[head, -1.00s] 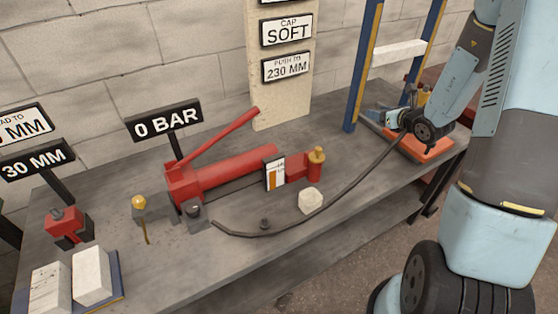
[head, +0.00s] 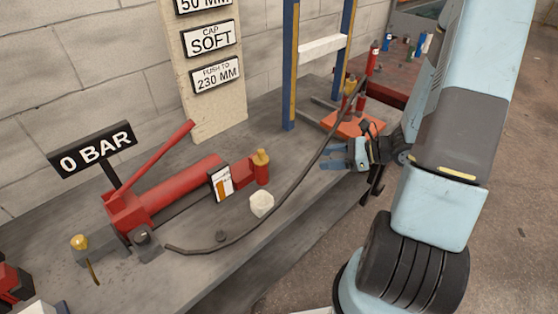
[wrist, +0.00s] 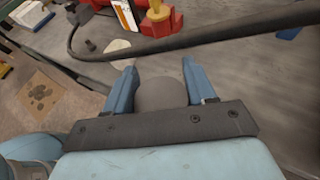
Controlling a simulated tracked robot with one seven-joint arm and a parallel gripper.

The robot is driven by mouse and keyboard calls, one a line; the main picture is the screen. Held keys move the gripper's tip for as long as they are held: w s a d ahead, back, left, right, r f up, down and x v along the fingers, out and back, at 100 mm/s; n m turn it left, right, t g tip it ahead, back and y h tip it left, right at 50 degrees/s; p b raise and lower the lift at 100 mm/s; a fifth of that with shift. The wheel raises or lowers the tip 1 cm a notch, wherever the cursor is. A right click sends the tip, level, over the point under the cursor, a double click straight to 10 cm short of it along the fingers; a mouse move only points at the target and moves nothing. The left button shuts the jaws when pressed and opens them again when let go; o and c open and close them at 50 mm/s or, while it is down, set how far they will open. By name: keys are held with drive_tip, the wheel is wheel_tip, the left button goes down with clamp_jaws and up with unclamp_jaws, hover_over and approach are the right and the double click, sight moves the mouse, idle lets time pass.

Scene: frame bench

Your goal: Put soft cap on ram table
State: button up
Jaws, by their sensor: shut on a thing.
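My gripper (head: 330,158) points left near the bench's front edge, in front of the press frame's orange base. In the wrist view my gripper (wrist: 162,80) has its blue fingers shut on a smooth grey rounded piece (wrist: 163,95) between them. I cannot tell for sure that this is the soft cap; in the head view it does not show clearly. The orange base (head: 345,125) under the blue and yellow press frame (head: 290,70) carries red cylinders (head: 361,103). I cannot make out which part is the ram table. A sign reads CAP SOFT (head: 211,40).
A red hand pump (head: 180,185) lies on the bench (head: 190,270), its sign reading 0 BAR (head: 92,150). A dark hose (head: 290,180) arcs from it to the press, passing close to my gripper. A cream block (head: 262,204) sits beside the hose.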

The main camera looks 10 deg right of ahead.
drive_tip(key=w+a+f, duration=0.1)
drive_tip(key=w+f, duration=0.3)
drive_tip(key=w, duration=0.5)
hover_over(310, 164)
drive_tip(key=s, duration=0.1)
wheel_tip(310, 164, down, 4)
drive_tip(key=shift+s+f, duration=0.15)
drive_tip(key=shift+f, duration=0.1)
drive_tip(key=shift+w+a+f, duration=0.1)
drive_tip(key=shift+w+f, duration=0.5)
drive_tip(key=shift+f, duration=1.6)
drive_tip(key=o, duration=1.2)
drive_tip(key=shift+f, duration=0.1)
